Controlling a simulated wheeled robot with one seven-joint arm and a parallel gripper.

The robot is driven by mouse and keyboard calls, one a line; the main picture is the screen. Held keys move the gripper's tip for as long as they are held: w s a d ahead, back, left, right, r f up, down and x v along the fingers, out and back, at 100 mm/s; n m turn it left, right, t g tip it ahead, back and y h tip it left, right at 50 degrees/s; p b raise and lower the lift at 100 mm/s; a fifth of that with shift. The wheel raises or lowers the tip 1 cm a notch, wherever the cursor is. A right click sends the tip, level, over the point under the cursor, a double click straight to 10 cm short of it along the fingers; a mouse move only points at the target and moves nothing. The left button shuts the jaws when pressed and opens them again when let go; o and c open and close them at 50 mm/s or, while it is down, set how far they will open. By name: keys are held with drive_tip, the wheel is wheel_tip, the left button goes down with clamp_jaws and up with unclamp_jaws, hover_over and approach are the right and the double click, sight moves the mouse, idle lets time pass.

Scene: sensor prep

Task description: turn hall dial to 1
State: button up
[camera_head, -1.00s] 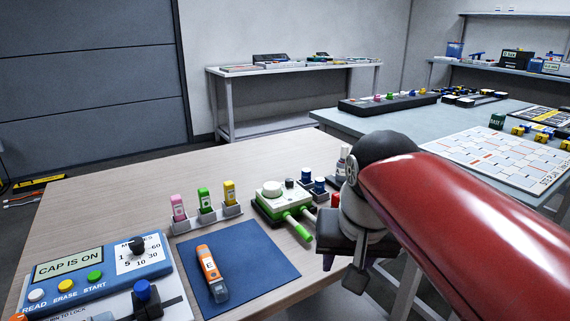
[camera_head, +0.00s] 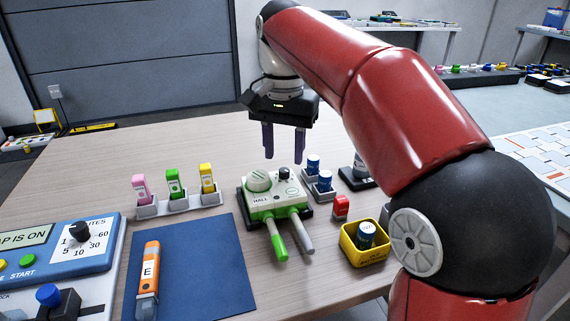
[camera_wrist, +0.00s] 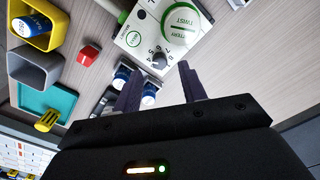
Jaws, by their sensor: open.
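The hall device (camera_head: 262,203) is a white and green box marked HALL on the wooden table. On its top are a large pale round cap and a small black dial (camera_head: 284,173). In the wrist view the dial (camera_wrist: 160,59) has digits printed around it; its exact setting is too small to tell. The cap (camera_wrist: 182,18) there reads TWIST and BATTERY. My gripper (camera_head: 284,156) points down above the back of the device, open and empty. In the wrist view its two dark fingers (camera_wrist: 156,84) are apart, with the dial just beyond their tips and not touched.
A red block (camera_head: 341,207) and a yellow bin (camera_head: 352,255) are at right. A green and a grey handle stick out in front. A blue mat (camera_head: 222,285) with an orange tool lies at left.

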sight(284, 169)
drive_tip(key=shift+f, duration=1.65)
drive_tip(key=shift+c, duration=0.2)
clamp_jaws()
